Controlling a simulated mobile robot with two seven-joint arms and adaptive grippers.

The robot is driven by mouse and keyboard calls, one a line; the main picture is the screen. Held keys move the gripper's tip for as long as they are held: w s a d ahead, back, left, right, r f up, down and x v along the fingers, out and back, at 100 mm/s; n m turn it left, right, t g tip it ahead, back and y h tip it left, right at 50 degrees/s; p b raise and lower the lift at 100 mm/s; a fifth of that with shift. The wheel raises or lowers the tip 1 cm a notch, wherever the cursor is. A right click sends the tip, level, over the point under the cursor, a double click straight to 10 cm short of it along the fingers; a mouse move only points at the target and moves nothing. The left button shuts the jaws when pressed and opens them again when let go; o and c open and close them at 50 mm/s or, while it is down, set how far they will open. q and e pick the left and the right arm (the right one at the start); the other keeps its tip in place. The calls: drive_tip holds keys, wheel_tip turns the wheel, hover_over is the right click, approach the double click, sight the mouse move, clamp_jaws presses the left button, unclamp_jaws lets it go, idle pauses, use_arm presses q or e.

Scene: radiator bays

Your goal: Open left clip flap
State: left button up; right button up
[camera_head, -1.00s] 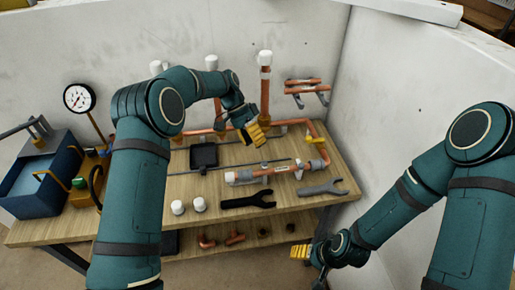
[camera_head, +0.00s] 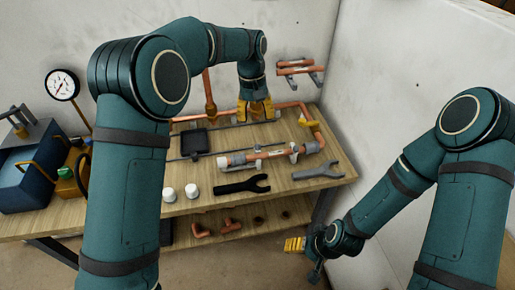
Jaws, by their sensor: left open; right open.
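My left gripper (camera_head: 256,111) has yellow fingers that point down, open, over the copper pipe run (camera_head: 288,106) along the back of the workbench. Its fingers and wrist hide the part of the pipe behind them, and I cannot tell whether they touch it. A short copper pipe assembly (camera_head: 272,154) with grey fittings and white parts lies nearer the front. A small grey clip-like part (camera_head: 258,149) sits on it. I cannot make out which part is the left clip flap or how it stands. My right gripper (camera_head: 295,244) is open and empty, low beside the bench.
On the workbench (camera_head: 130,212) are a black tray (camera_head: 195,143), two white caps (camera_head: 180,193), a black wrench (camera_head: 243,186) and a grey wrench (camera_head: 318,171). A gauge (camera_head: 62,84) and blue box (camera_head: 25,180) stand left. A wall rack (camera_head: 300,69) holds pipes at the back.

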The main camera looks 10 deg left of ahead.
sight(258, 145)
use_arm(q)
drive_tip(key=f+n+b, duration=0.1)
drive_tip(key=f, duration=0.3)
drive_tip(key=f+n+b, duration=0.1)
drive_tip(key=f, duration=0.2)
drive_tip(key=s+f+n+t+y+b, duration=0.1)
drive_tip(key=f+n+b, duration=0.1)
drive_tip(key=f, duration=0.2)
drive_tip(key=shift+d+f, duration=0.3)
clamp_jaws()
